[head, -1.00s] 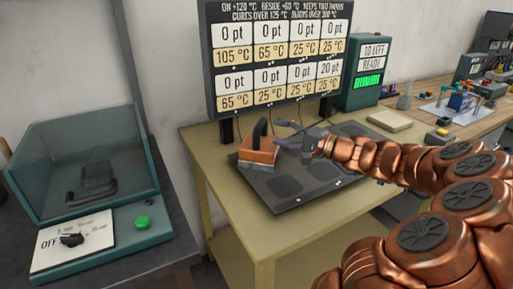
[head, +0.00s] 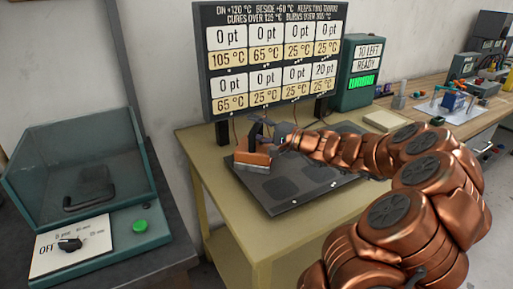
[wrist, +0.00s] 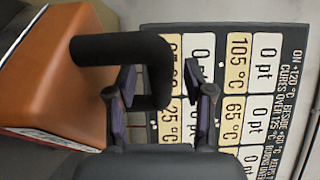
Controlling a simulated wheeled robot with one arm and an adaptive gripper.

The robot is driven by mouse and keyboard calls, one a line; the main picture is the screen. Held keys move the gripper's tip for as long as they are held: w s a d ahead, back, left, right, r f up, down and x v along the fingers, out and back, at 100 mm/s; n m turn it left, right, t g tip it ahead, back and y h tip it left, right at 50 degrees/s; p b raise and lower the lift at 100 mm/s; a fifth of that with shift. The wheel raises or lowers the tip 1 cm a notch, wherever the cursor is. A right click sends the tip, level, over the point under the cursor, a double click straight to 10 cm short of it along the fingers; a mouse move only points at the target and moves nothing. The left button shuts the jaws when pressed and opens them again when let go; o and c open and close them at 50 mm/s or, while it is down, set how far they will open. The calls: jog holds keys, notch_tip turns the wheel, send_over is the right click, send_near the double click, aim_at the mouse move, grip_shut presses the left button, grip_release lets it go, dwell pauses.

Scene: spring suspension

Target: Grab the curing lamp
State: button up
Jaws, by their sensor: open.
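The curing lamp is an orange block (head: 252,159) with a black looped handle on top. It sits at the back left of the dark pad (head: 285,184) on the yellow-green table. My gripper (head: 261,129) is at the handle, reaching in from the right. In the wrist view the orange body (wrist: 62,75) fills the left side. The black handle (wrist: 152,75) lies between my two open fingers, and my gripper (wrist: 165,108) does not visibly grip it. In the head view the fingers partly hide the handle.
A display board (head: 275,60) with point and temperature panels stands close behind the pad. A green machine (head: 358,72) reads "10 LEFT READY". A clear-lidded box (head: 80,165) with a dial and green button stands at left. The pad's front is clear.

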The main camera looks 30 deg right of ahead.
grip_shut()
dwell(0.3)
dwell(0.4)
